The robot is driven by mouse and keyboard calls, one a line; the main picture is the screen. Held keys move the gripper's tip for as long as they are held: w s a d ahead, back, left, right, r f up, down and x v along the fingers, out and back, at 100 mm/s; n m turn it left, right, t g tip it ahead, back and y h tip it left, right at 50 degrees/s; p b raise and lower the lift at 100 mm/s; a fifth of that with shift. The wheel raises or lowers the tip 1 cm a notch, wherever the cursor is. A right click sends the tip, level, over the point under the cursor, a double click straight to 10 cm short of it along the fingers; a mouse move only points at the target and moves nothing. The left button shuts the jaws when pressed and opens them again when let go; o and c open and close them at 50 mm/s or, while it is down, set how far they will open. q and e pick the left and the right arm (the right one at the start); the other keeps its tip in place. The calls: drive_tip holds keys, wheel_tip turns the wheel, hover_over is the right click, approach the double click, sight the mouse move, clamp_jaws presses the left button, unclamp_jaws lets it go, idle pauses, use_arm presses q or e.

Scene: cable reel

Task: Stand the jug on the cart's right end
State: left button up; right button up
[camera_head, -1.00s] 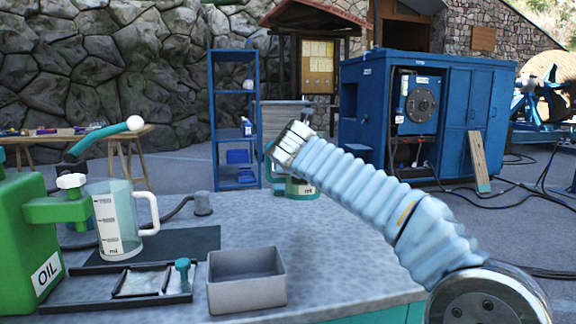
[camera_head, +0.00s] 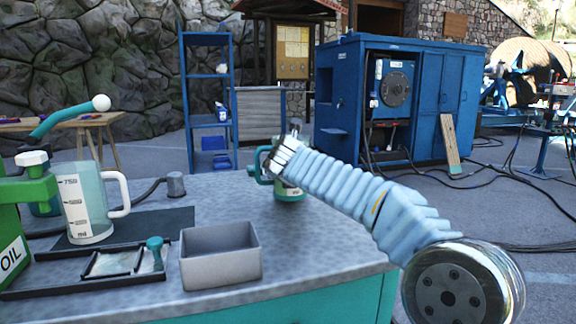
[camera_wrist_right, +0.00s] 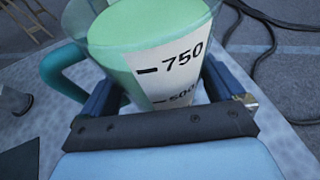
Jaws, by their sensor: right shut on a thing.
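The jug in my right gripper is clear with a teal handle, a white scale and green liquid. Its lower part (camera_head: 290,192) shows at the cart's far edge, and its body (camera_wrist_right: 150,25) fills the top of the right wrist view. My right gripper (camera_head: 282,163) is shut around the jug's sides; the handle is to the left. The jug looks upright, but I cannot tell whether its base touches the cart. The cart (camera_head: 320,240) has a grey speckled top and teal sides. My left gripper is not in view.
A grey open box (camera_head: 220,270) and a black tray (camera_head: 100,270) sit in front. The cart top between box and right edge is bare.

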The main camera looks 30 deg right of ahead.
drive_tip(key=shift+f, duration=0.55)
drive_tip(key=shift+f, duration=0.1)
drive_tip(key=o, duration=1.3)
drive_tip(key=shift+f, duration=0.15)
drive_tip(key=shift+s+a+r, duration=0.1)
drive_tip(key=shift+s+r, duration=0.1)
drive_tip(key=shift+r, duration=0.05)
drive_tip(key=v, duration=1.1)
drive_tip(key=shift+s+a+r+b, duration=0.1)
drive_tip(key=shift+s+a+b, duration=0.05)
drive_tip(key=shift+s+b, duration=0.15)
